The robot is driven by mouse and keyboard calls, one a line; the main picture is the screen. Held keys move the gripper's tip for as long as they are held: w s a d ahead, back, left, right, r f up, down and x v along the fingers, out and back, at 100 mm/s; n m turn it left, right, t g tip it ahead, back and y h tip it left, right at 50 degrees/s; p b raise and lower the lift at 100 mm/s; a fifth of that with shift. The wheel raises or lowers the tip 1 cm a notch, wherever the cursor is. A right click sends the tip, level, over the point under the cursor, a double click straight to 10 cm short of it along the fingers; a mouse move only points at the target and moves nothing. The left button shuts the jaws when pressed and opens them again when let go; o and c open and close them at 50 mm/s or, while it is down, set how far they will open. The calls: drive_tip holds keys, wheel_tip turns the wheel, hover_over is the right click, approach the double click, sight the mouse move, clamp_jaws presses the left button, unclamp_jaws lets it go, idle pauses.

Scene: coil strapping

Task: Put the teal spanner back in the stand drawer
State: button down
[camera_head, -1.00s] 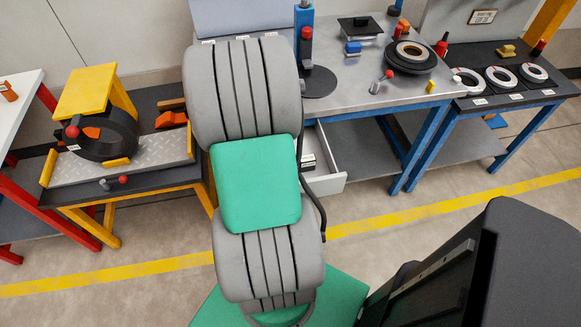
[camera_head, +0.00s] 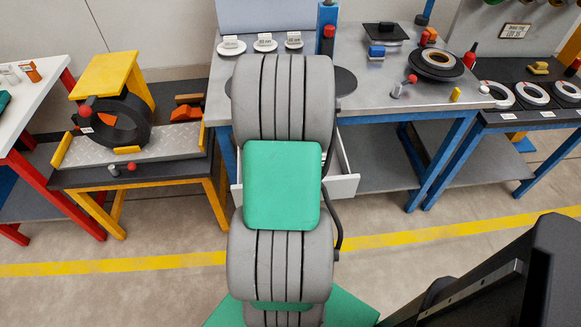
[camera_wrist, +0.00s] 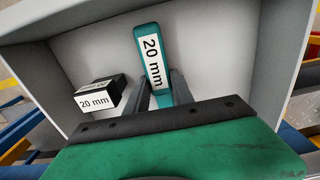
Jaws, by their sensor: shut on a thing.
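The teal spanner (camera_wrist: 149,44), labelled 20 mm, is between the fingers of my gripper (camera_wrist: 160,82) in the wrist view. My gripper is shut on it. The spanner is over the inside of the light grey open drawer (camera_wrist: 222,45); I cannot tell whether it touches the drawer floor. In the head view the drawer (camera_head: 346,186) sticks out under the metal bench, and my arm hides most of it, along with the gripper and the spanner.
A black block (camera_wrist: 103,92) labelled 20 mm is in the drawer, left of the spanner. The metal bench (camera_head: 375,95) carries several tools and discs. A yellow-legged stand (camera_head: 150,150) with a black coil is at the left. The floor (camera_head: 420,270) in front is clear.

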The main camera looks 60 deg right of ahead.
drive_tip(key=c, duration=1.6)
unclamp_jaws()
drive_tip(key=o, duration=0.5)
wheel_tip(320, 180, up, 12)
drive_tip(key=p, duration=0.1)
drive_tip(key=w+a+r+n, duration=0.1)
drive_tip(key=w+a+n, duration=0.25)
drive_tip(key=a, duration=0.55)
drive_tip(key=w+a+r+n, duration=0.15)
drive_tip(key=w+a, duration=0.25)
drive_tip(key=a, duration=0.5)
drive_tip(key=s+a+f+n+t, duration=0.2)
drive_tip(key=a+n, duration=0.3)
drive_tip(key=a, duration=1.1)
drive_tip(key=shift+s+a+f, duration=0.15)
drive_tip(key=shift+s+a, duration=0.2)
drive_tip(key=shift+s, duration=0.35)
